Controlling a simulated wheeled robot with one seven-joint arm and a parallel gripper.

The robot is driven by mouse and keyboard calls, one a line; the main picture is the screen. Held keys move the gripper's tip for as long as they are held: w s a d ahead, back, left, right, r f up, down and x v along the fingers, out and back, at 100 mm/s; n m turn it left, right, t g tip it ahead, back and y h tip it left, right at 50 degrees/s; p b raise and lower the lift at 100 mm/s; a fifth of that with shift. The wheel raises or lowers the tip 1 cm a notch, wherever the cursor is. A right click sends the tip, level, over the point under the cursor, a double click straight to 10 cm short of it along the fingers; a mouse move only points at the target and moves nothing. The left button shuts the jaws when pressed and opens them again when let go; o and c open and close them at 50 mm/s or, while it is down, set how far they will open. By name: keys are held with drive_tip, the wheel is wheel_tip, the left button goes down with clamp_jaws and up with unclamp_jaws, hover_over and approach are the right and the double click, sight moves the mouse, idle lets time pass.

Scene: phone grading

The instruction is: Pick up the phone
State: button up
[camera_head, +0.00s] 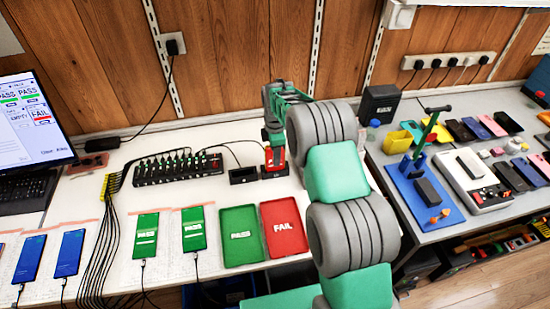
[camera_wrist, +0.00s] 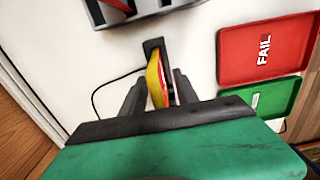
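My gripper (camera_head: 273,135) reaches down at the back of the white table, above a small black stand (camera_head: 274,173). A phone-like item, red in the head view (camera_head: 275,157), stands upright there. In the wrist view it is seen nearly edge-on, with a yellow edge (camera_wrist: 154,82) and some red and white. It lies between the two dark fingers of my gripper (camera_wrist: 160,93), one on each side. Whether both fingers press on it is too small to tell. Its lower end is near a black dock (camera_wrist: 152,45) with a cable.
A green PASS tray (camera_head: 240,255) and a red FAIL tray (camera_head: 284,250) lie in front. Left are phones with green screens (camera_head: 146,250), blue-screen phones (camera_head: 68,255), cables and a black hub (camera_head: 178,169). A grey side table (camera_head: 420,225) on the right is crowded.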

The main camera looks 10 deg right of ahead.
drive_tip(key=shift+c, duration=0.6)
clamp_jaws()
drive_tip(key=shift+r, duration=0.1)
idle(0.6)
